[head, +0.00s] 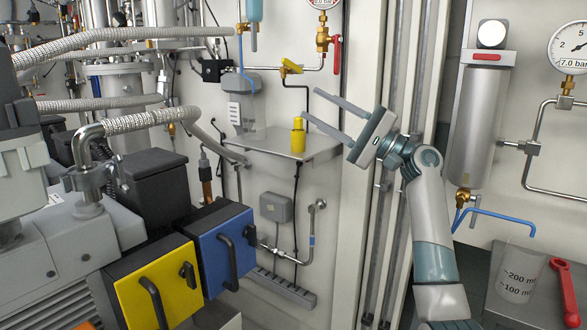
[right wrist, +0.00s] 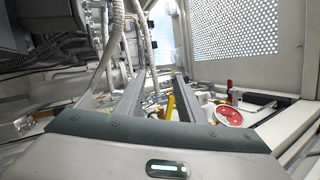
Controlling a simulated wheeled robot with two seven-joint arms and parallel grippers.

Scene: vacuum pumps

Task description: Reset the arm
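My right gripper (head: 311,103) is raised in the middle of the head view, with its two long grey fingers apart and pointing left. Nothing is held between them. In the right wrist view, the same open fingers (right wrist: 160,75) reach away from me, and a yellow part (right wrist: 170,104) shows in the gap beyond. In the head view, a yellow cylinder-like piece (head: 298,138) stands on a small metal shelf (head: 272,145), just below and left of the fingertips. My right arm comes up from the lower right. My left gripper is not in view.
A yellow box (head: 152,292) and a blue box (head: 222,250) with black handles are at lower left. A measuring beaker (head: 517,275) and a red wrench-like tool (head: 565,290) are at lower right.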

